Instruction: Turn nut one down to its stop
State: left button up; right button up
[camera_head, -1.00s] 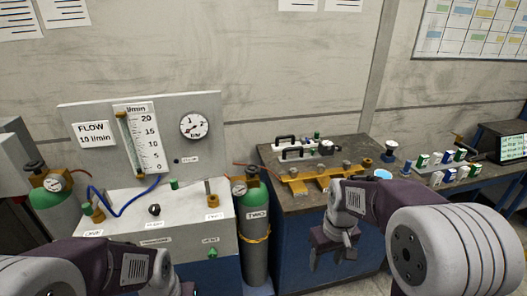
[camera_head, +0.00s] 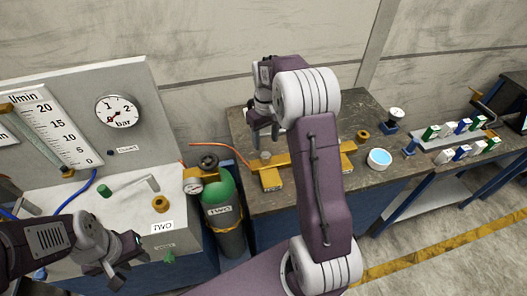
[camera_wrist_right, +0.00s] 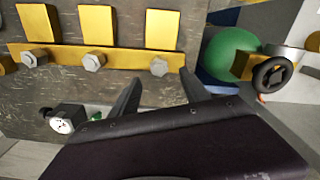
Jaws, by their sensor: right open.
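A yellow bracket bar (camera_wrist_right: 120,57) carries several grey hex nuts in the right wrist view; which is nut one I cannot tell. The nut nearest the green cylinder (camera_wrist_right: 159,66) lies just beyond my right fingertips, roughly centred between them. Two other nuts sit to its left, one in the middle (camera_wrist_right: 94,62) and one farther left (camera_wrist_right: 34,58). My right gripper (camera_wrist_right: 160,80) is open and empty, apart from the nuts. In the head view my right gripper (camera_head: 264,135) hangs over the bracket (camera_head: 272,178), and my arm hides part of it. My left gripper (camera_head: 125,262) is by the flow panel bench; its opening is unclear.
A green gas cylinder (camera_head: 221,190) stands between the flow bench (camera_head: 130,205) and the dark worktable (camera_head: 240,130). A rack of small bottles (camera_head: 455,145) stands farther right.

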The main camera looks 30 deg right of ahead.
aim_at(266, 155)
jog(key=f, duration=0.8)
jog(key=shift+w+d+f, duration=0.15)
jog(key=shift+w+d, duration=0.1)
jog(key=shift+s+a+f, duration=0.15)
jog(key=shift+f, duration=0.2)
grip_shut()
